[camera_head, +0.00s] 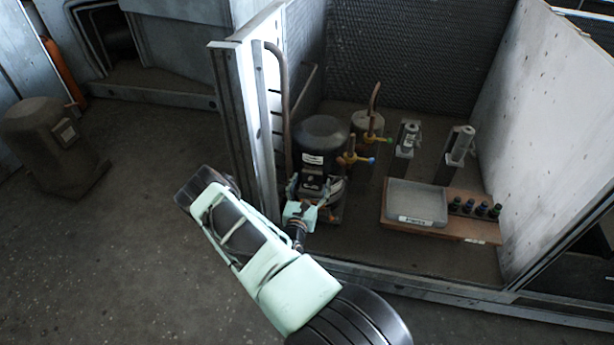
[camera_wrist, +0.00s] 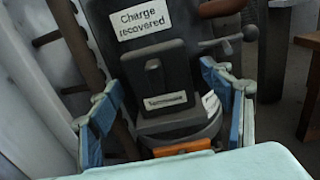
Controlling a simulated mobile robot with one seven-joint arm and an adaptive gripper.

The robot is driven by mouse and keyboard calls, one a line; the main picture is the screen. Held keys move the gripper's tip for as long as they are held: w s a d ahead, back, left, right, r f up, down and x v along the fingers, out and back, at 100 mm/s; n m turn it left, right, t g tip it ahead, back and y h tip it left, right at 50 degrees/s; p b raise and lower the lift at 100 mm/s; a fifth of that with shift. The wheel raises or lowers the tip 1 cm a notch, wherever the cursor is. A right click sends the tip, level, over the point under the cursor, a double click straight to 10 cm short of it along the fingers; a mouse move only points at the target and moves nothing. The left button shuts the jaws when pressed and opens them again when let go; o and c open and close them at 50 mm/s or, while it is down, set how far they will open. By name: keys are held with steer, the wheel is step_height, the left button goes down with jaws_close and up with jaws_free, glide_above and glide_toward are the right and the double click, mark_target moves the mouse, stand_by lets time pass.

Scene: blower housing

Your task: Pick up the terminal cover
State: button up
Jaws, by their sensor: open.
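My gripper (camera_wrist: 160,88) is open, with one blue finger on each side of the cover and visible gaps to both. In the head view my gripper (camera_head: 314,192) is at the compressor's lower front and partly hides that area. Whether the fingers reach the cover's depth I cannot tell.
An orange part (camera_wrist: 183,148) lies below the cover. A grey tray (camera_head: 416,204) rests on a wooden board further right.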

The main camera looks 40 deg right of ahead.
steer(key=shift+w+d, duration=0.3)
steer(key=shift+c, duration=0.2)
steer(key=c, duration=1.2)
